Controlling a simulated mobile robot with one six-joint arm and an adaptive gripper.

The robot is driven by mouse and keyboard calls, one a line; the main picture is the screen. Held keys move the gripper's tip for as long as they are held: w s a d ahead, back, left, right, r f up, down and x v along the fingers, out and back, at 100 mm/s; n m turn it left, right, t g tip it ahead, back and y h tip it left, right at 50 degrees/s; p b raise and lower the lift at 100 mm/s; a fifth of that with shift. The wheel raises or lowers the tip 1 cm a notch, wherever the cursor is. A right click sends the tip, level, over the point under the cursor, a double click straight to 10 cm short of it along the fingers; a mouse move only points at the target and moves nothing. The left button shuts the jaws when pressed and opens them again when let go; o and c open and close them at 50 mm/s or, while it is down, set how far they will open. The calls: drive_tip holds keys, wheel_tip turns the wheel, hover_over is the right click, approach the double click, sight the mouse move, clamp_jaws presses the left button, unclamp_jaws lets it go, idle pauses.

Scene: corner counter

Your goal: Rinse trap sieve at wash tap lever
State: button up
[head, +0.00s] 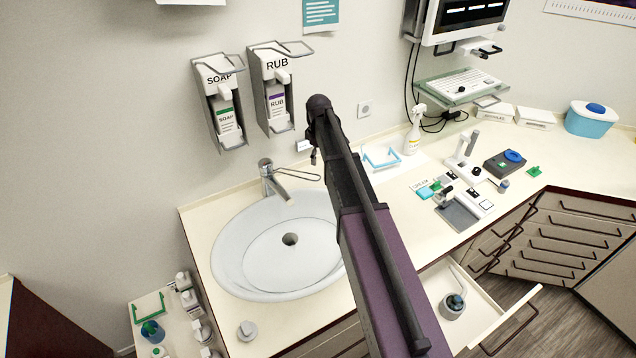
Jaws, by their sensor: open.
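The wash tap (267,180) stands at the back left rim of the white basin (228,262), its spout over the bowl. Its long thin lever (300,174) reaches out to the right. No water shows. I cannot tell for sure which thing is the trap sieve. A blue round piece (455,301) sits in a grey cup in the open drawer. A small grey round piece (247,331) is on the counter in front of the basin. My gripper (314,157) is mostly hidden behind my arm, above the counter right of the tap. It is open; I see nothing held.
Soap (226,116) and rub (276,98) dispensers hang above the tap. A spray bottle (413,132), a light blue frame (381,158) and a grey device (462,165) stand on the right counter. The open drawer (494,303) juts out. A side surface (174,345) at lower left holds small items.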

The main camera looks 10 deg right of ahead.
sight(318, 178)
drive_tip(key=shift+f+b, duration=4.9)
drive_tip(key=shift+f, duration=0.25)
clamp_jaws()
